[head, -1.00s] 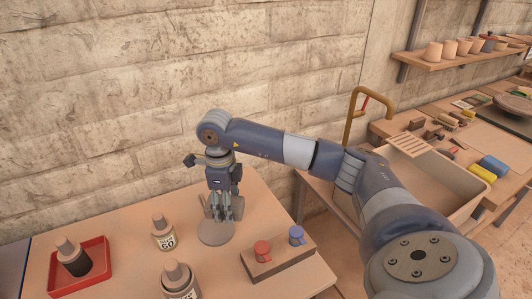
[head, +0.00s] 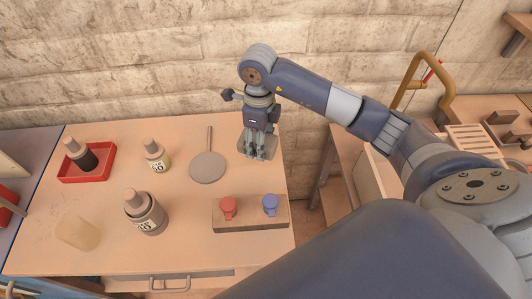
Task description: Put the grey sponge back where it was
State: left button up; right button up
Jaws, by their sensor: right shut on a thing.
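My right gripper (head: 260,156) is shut on a grey block, which looks like the grey sponge (head: 244,146). The fingers cover part of it. The gripper points down near the table's back right corner, to the right of a round grey paddle (head: 208,168). I cannot tell whether the sponge touches the table top or is held just above it. My left gripper is not in view.
On the wooden table (head: 110,200) are a red tray (head: 102,176) with a dark bottle, two labelled bottles (head: 155,156) (head: 146,212), a pale yellowish piece (head: 78,232), and a block (head: 246,226) with red and blue knobs.

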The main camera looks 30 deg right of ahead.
aim_at(260, 166)
jog(key=f, duration=0.2)
jog(key=f+p, duration=0.1)
jog(key=f, duration=0.1)
jog(key=shift+a, duration=0.2)
notch_tip(260, 166, down, 4)
jog(key=shift+d+r+p, duration=0.1)
jog(key=shift+r+p, duration=0.1)
jog(key=shift+p, duration=0.3)
jog(key=shift+f, duration=0.3)
jog(key=o, duration=1)
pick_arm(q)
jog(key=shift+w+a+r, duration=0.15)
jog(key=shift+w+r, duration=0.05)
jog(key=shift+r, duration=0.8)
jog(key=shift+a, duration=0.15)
